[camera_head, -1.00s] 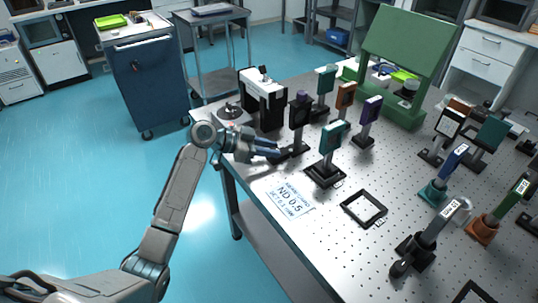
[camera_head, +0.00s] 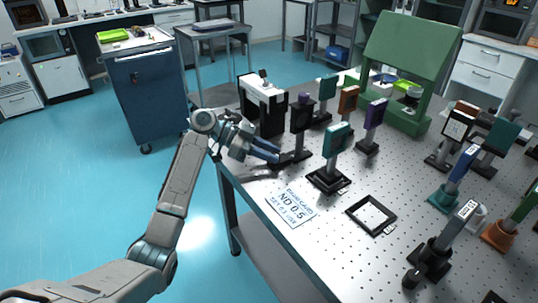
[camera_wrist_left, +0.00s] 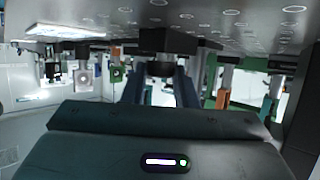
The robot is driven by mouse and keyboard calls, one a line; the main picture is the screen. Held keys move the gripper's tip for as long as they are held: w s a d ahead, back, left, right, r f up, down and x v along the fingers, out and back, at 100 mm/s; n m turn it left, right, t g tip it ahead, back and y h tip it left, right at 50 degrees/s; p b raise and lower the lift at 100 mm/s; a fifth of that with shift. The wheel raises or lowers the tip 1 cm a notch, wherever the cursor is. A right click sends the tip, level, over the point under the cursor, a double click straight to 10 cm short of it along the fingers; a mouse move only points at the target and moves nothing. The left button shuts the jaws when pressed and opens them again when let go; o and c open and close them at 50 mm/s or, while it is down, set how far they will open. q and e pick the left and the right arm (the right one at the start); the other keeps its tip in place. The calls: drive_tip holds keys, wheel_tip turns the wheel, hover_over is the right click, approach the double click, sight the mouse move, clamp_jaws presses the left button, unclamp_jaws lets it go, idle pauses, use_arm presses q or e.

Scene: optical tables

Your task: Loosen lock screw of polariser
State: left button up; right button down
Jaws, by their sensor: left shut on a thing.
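A dark mount on a post (camera_head: 301,117), probably the polariser, stands on a black base at the near left part of the table. My left gripper (camera_head: 278,154) reaches in from the left, low over the tabletop, with its blue-grey fingers at this base. In the left wrist view, which looks upside down, the two fingers (camera_wrist_left: 160,85) close around a dark rounded knob (camera_wrist_left: 160,67), which I take for the lock screw. The gripper is shut on it. The contact is dark, and I cannot see whether the screw turns. My right gripper is in neither view.
A teal mount (camera_head: 337,145) stands close to the right of the polariser, and a black-and-white device (camera_head: 263,103) behind it. A label card (camera_head: 292,208) and a black square frame (camera_head: 371,214) lie on the perforated table (camera_head: 300,250). Further mounts stand to the right.

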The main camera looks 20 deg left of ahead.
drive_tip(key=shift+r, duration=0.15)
use_arm(q)
drive_tip(key=o, duration=1)
drive_tip(key=shift+a, duration=0.15)
drive_tip(key=b+v, duration=0.1)
drive_tip(key=v, duration=0.9)
drive_tip(key=shift+a+r+b, duration=0.15)
drive_tip(key=shift+a+b, duration=0.05)
drive_tip(key=shift+b, duration=0.2)
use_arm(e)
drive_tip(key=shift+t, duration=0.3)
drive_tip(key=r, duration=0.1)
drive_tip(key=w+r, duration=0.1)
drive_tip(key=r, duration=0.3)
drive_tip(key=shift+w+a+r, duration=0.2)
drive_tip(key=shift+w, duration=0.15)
